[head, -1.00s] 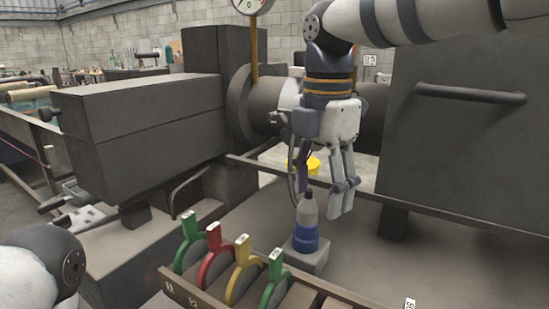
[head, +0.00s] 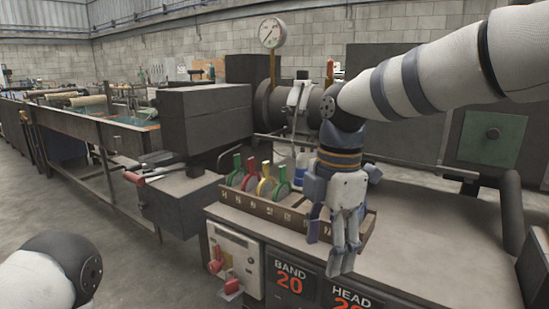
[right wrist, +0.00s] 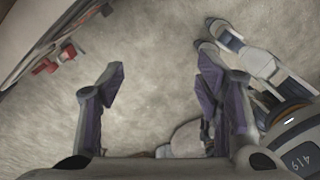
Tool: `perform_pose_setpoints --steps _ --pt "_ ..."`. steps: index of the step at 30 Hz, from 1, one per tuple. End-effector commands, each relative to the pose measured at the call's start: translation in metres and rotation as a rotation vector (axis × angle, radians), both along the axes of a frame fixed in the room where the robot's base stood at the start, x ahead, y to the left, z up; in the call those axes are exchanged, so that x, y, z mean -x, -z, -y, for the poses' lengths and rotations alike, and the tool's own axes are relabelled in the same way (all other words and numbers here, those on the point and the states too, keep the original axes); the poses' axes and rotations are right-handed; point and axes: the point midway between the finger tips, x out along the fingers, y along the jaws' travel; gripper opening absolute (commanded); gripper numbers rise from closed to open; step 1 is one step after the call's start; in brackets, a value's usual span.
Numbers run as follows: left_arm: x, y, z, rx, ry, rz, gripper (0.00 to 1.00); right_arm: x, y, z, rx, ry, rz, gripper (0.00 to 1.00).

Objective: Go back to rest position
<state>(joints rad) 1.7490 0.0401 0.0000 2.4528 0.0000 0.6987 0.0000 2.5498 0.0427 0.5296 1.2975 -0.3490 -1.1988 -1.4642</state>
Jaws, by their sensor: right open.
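My right gripper (head: 328,250) hangs pointing down in the head view, in front of the lever rack at the bench's front edge. Its fingers are apart with nothing between them. In the right wrist view the right gripper (right wrist: 162,78) is open and empty above the bare concrete floor. My left arm shows only as a rounded white and dark link at the lower left of the head view.
The lever rack (head: 232,200) with green, red and yellow handles is close behind the right gripper. A blue-and-white bottle (head: 299,171) stands beyond it. A panel (head: 232,258) with red knobs is on the bench front. The bench top (head: 440,240) right of the gripper is clear.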

Motion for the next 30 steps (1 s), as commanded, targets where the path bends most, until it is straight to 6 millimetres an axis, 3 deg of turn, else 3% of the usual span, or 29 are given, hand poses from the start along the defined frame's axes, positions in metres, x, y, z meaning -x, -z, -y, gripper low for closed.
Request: perform_pose_setpoints --steps 1,5,8,12,15,18,21,25,30 --pt "-0.001 0.001 0.0 0.0 0.0 0.001 0.49 0.005 0.038 0.0 -0.014 0.074 -0.034 0.58" --pt "-0.002 0.002 0.0 0.0 0.0 0.005 0.49 0.032 0.133 0.0 -0.057 0.339 -0.109 0.58" --pt "-0.002 0.001 0.0 0.0 0.0 0.003 0.49 0.073 0.207 0.007 -0.073 0.598 -0.176 0.58" --pt "-0.001 0.001 0.0 0.0 0.0 0.002 0.49 0.157 0.295 0.031 -0.043 1.027 -0.257 0.58" --pt "-0.001 0.001 0.0 0.0 0.0 0.002 0.49 0.229 0.335 0.059 0.02 1.353 -0.281 0.58" --pt "-0.002 0.001 0.0 0.0 0.0 0.003 0.49 0.296 0.351 0.092 0.102 1.646 -0.261 0.58" --pt "-0.002 0.001 0.0 0.0 0.0 0.003 0.49 0.342 0.35 0.118 0.169 1.855 -0.211 0.58" --pt "-0.002 0.001 0.0 0.0 0.0 0.003 0.49 0.369 0.345 0.137 0.208 1.988 -0.159 0.58" --pt "-0.001 0.001 0.0 0.0 0.0 0.003 0.49 0.372 0.344 0.14 0.209 2.012 -0.147 0.58"
